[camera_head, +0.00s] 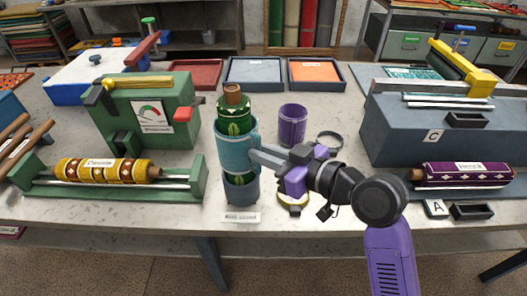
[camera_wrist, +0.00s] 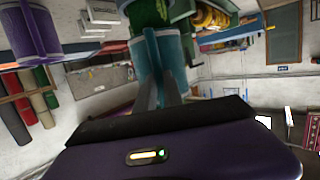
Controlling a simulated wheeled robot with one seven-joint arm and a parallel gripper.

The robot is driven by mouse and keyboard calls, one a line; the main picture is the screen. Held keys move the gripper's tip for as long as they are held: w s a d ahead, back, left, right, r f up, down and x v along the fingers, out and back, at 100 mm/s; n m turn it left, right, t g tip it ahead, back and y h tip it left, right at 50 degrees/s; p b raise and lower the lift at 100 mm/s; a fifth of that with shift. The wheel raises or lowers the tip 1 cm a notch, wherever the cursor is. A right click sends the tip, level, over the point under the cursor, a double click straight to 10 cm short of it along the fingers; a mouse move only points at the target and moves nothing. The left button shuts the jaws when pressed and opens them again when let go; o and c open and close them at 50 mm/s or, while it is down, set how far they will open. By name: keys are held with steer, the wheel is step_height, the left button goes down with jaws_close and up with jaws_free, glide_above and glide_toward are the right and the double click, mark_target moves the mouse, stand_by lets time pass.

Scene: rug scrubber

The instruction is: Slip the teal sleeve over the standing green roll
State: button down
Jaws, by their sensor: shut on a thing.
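The green roll (camera_head: 236,114) stands upright in a blue-grey cup-like holder (camera_head: 240,191), with its brown core end on top. The teal sleeve (camera_head: 233,151) is around the roll's middle. Green patterned roll shows above the sleeve, and a narrow green band shows between the sleeve and the holder. My gripper (camera_head: 258,155) reaches in from the right, with its fingers shut on the sleeve's right side. In the wrist view the fingers also meet the teal sleeve (camera_wrist: 145,62), and the green roll (camera_wrist: 148,12) sticks out past it.
A purple sleeve (camera_head: 292,126) and a dark ring (camera_head: 330,141) stand right of the roll. A green machine (camera_head: 148,112) is on the left, with a yellow roll (camera_head: 108,170) in front. A grey machine (camera_head: 430,130) and purple roll (camera_head: 465,175) are on the right. Trays (camera_head: 253,73) lie behind.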

steer(key=shift+f+b, duration=1.8)
steer(key=shift+f, duration=0.35)
steer(key=c, duration=1.4)
jaws_free()
steer(key=shift+b+v, duration=0.55)
steer(key=shift+v, duration=3.35)
